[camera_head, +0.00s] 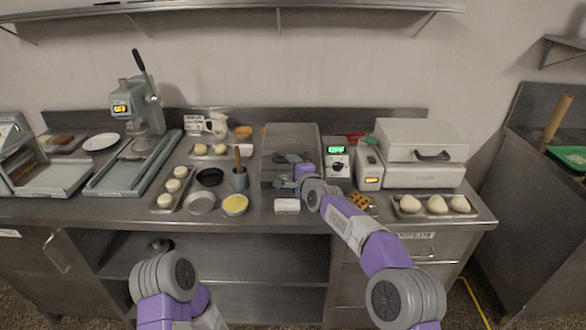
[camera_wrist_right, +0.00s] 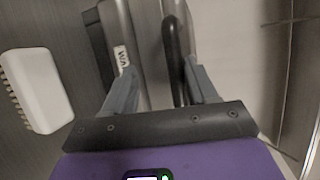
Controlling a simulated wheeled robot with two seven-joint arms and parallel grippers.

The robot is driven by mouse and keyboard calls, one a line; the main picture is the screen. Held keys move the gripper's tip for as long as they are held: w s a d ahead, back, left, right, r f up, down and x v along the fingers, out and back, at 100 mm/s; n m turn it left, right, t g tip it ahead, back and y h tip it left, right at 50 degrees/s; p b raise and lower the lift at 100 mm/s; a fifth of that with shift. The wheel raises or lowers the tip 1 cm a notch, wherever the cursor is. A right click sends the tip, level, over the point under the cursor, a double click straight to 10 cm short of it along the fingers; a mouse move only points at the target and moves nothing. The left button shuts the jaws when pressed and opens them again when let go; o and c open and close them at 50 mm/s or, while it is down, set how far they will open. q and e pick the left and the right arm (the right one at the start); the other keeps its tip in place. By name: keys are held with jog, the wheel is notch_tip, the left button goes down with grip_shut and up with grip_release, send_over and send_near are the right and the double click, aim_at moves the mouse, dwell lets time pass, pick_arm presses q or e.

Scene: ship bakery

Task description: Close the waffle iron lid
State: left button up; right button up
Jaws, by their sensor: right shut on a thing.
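The waffle iron (camera_head: 290,138) is a grey metal box in the middle of the counter. Its lid looks lowered over the base; I cannot tell whether a gap is left. My right gripper (camera_head: 299,173) is at its front. In the right wrist view, the fingers (camera_wrist_right: 163,88) stand on either side of a dark handle bar (camera_wrist_right: 174,60) and the grey front part with a "WA" label (camera_wrist_right: 122,57). The right gripper is shut on the handle, though the contact itself is partly hidden. My left gripper is out of view; only its arm shows at the lower left.
A white brush (camera_head: 287,206) lies before the iron and shows in the wrist view (camera_wrist_right: 36,90). A control box with a green display (camera_head: 337,160) stands at right, by a white press (camera_head: 420,145). Pans and a utensil pot (camera_head: 239,179) stand at left.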

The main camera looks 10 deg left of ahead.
jog(key=shift+d+f, duration=0.15)
jog(key=shift+f, duration=0.5)
jog(key=r+v, duration=0.1)
jog(key=v, duration=0.6)
jog(key=shift+s+r, duration=0.2)
jog(key=shift+s, duration=0.05)
